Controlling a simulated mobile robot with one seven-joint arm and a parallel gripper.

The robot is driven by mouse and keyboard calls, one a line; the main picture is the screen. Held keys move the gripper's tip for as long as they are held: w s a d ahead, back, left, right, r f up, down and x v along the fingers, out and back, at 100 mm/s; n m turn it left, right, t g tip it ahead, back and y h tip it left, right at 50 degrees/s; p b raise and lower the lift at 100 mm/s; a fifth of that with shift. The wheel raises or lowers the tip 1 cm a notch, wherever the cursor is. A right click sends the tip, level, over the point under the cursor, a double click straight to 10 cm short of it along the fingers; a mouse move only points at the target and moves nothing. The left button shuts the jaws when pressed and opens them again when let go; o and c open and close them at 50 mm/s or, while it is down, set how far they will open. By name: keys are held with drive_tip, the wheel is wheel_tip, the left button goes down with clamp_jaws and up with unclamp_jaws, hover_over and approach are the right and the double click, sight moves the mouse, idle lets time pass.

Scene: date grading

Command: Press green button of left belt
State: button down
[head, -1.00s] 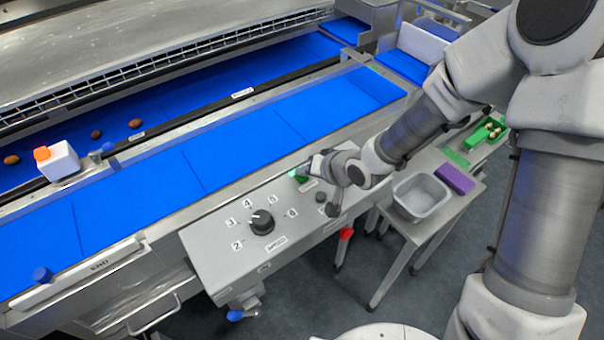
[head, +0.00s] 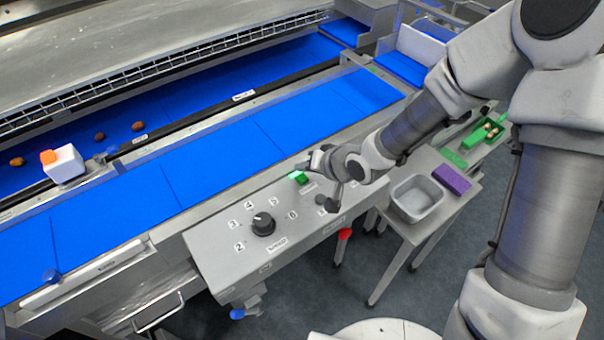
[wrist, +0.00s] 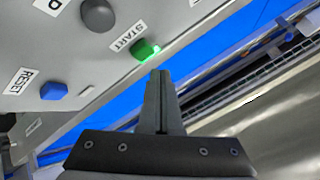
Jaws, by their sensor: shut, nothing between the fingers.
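The green button (head: 298,177), labelled START, is on the sloping grey control panel (head: 215,250) beside the front blue belt (head: 215,165). It looks bright along one edge in the wrist view (wrist: 145,49). My gripper (head: 314,160) is shut and empty, just right of the button in the head view. In the wrist view its closed fingertips (wrist: 159,76) point at the button with a small apparent gap.
A side table at right holds a grey tub (head: 394,201) and a purple block (head: 451,180). Several dates lie on the back belt (head: 190,106).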

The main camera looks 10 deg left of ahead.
sight(305, 181)
wheel_tip(305, 181, up, 4)
drive_tip(key=p, duration=0.3)
drive_tip(key=shift+r, duration=0.1)
drive_tip(key=shift+d, duration=0.1)
idle(0.5)
drive_tip(key=d+r+t+h, duration=0.1)
drive_tip(key=d+r+h, duration=0.2)
drive_tip(key=d+r, duration=0.45)
drive_tip(key=d+r+t+h, duration=0.1)
drive_tip(key=d+r+h, duration=0.35)
drive_tip(key=d, duration=0.55)
drive_tip(key=s+d+r+m, duration=0.1)
drive_tip(key=s+d+r, duration=0.3)
drive_tip(key=s, duration=0.5)
drive_tip(key=s+d+r+m+g, duration=0.1)
drive_tip(key=s+d+r, duration=0.3)
drive_tip(key=s+r, duration=0.3)
drive_tip(key=shift+s+d+g, duration=0.25)
drive_tip(key=shift+s+g, duration=0.05)
drive_tip(key=shift+s, duration=0.95)
